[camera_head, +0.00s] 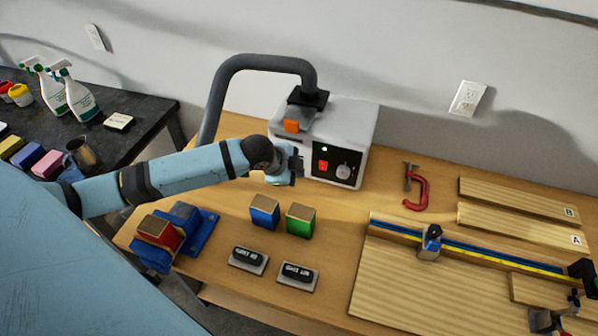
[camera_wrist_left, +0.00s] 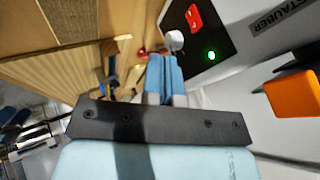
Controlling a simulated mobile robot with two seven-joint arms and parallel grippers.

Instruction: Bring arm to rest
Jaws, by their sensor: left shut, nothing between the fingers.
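My left arm (camera_head: 170,180) comes in from the left over the workbench. My left gripper (camera_head: 297,164) is shut and empty, in front of the grey machine (camera_head: 350,125) with the red switch, green light and knob. In the left wrist view its blue fingers (camera_wrist_left: 165,78) lie together with nothing between them, and the machine's dark panel (camera_wrist_left: 208,30) is close beside them. My right gripper does not show.
A blue block (camera_head: 264,212) and a green block (camera_head: 300,220) stand below the gripper, with two labelled black items (camera_head: 297,273) nearer. A red clamp (camera_head: 416,190), boards (camera_head: 520,198) and a fence (camera_head: 470,248) lie right. A dark hose (camera_head: 217,95) arches behind the arm.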

